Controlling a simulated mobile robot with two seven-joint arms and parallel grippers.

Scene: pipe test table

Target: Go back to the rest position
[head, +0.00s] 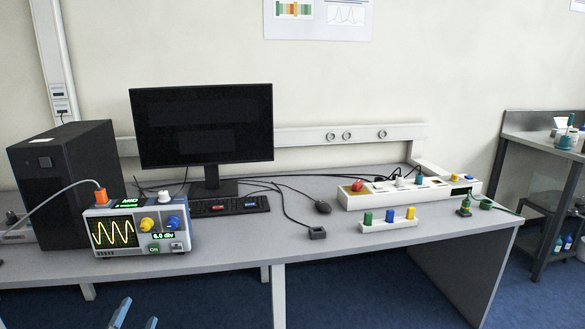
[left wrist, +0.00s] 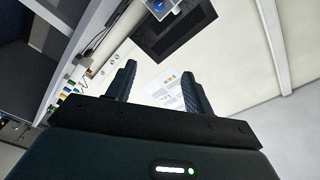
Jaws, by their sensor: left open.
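My left gripper (head: 136,318) shows at the bottom left of the head view, in front of and below the table's front edge. Only its two blue-looking fingertips are in that picture. In the left wrist view its dark fingers (left wrist: 158,70) stand apart with nothing between them. It touches nothing that I can see. My right gripper is in neither view.
The grey table (head: 370,246) carries an oscilloscope (head: 120,232), a black computer tower (head: 72,180), a monitor (head: 205,125), a keyboard (head: 228,206), a white socket panel (head: 412,195) and a small block with coloured pegs (head: 388,222). A side shelf (head: 530,135) stands right. Blue floor is clear in front.

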